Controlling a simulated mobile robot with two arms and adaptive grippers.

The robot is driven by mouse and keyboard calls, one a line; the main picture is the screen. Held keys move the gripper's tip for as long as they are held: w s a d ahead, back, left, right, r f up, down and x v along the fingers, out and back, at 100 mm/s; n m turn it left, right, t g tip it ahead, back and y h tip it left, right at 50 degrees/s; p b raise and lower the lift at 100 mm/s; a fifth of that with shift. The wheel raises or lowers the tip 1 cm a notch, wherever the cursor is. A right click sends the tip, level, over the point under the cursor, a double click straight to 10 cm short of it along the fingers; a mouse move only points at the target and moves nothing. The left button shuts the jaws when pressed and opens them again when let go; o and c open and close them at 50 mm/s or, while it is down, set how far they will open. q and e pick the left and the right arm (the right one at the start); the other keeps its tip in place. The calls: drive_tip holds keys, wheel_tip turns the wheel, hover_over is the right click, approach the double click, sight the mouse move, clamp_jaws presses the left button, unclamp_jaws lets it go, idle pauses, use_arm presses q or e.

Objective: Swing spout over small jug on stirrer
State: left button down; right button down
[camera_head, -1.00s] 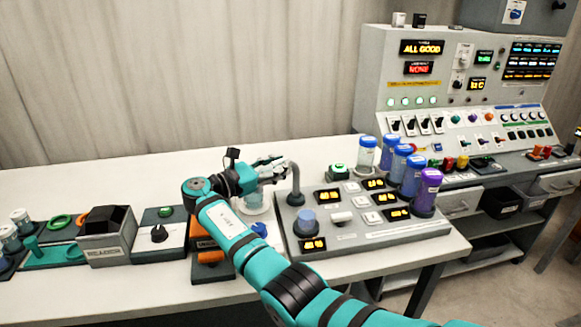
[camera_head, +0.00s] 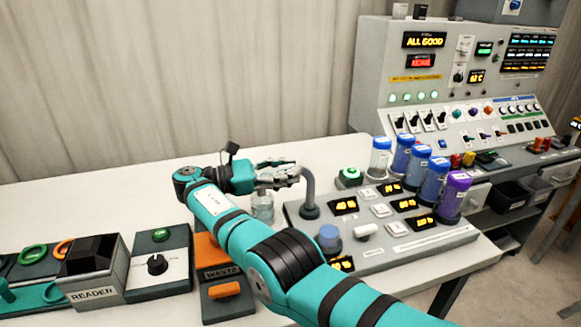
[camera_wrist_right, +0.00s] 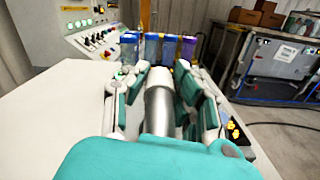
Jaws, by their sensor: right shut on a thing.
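The spout (camera_head: 309,190) is a grey curved pipe rising from the left end of the grey dispenser panel; its outlet end is hidden by my fingers. My right gripper (camera_head: 279,174) is shut on the spout's upper part. In the right wrist view, the grey spout tube (camera_wrist_right: 158,105) lies between the two fingers of my right gripper (camera_wrist_right: 160,92). The small clear jug (camera_head: 262,208) stands below the gripper, partly behind my right arm. The stirrer under it is mostly hidden by my arm. My left gripper is not in view.
The dispenser panel (camera_head: 390,246) carries buttons, yellow displays and several blue and purple bottles (camera_head: 430,178). A box marked READER (camera_head: 92,278), a dial unit (camera_head: 155,265) and an orange waste unit (camera_head: 222,292) stand left of my arm. The bench behind is clear.

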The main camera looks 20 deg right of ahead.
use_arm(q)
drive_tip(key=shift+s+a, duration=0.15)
use_arm(e)
drive_tip(key=c, duration=1)
unclamp_jaws()
drive_tip(key=shift+w, duration=0.1)
drive_tip(key=shift+c, duration=0.2)
wheel_tip(320, 180, up, 10)
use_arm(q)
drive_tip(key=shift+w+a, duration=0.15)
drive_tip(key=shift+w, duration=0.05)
use_arm(e)
drive_tip(key=shift+f, duration=0.1)
